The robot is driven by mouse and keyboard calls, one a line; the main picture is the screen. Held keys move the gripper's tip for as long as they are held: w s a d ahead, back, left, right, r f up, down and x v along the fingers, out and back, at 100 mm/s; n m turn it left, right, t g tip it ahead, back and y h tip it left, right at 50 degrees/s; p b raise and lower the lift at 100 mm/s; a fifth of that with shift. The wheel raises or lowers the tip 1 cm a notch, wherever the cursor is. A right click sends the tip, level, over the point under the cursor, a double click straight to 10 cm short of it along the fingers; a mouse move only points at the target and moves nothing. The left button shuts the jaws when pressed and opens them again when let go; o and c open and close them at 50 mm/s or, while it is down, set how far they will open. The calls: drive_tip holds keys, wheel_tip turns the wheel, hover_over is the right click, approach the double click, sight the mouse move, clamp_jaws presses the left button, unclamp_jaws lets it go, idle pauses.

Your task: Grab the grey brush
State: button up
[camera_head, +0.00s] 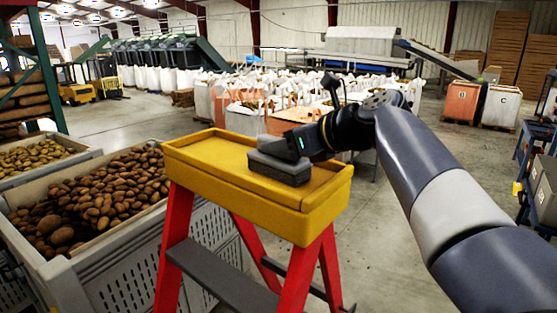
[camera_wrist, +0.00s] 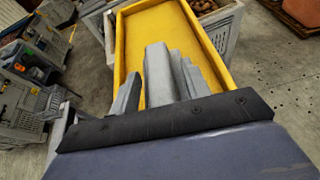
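The grey brush (camera_head: 279,168) is a dark grey block lying on the yellow top (camera_head: 212,152) of a red-legged stepladder, near its right end. My gripper (camera_head: 284,148) is low over the brush, coming in from the right; its grey fingers overlap the brush in this view. In the wrist view, my gripper (camera_wrist: 161,85) has one finger on each side of a grey upright shape, which seems to be the brush (camera_wrist: 157,75). A sliver of yellow shows between the left finger and that shape. On the right, I cannot tell whether they touch. The brush's underside is hidden.
A grey crate of potatoes (camera_head: 62,262) stands close to the left of the ladder. White bulk bags (camera_head: 205,100) stand behind it. The floor to the right is mostly open, with a blue cart (camera_head: 530,150) at the far right edge.

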drive_tip(key=c, duration=0.9)
clamp_jaws()
drive_tip(key=shift+r, duration=0.2)
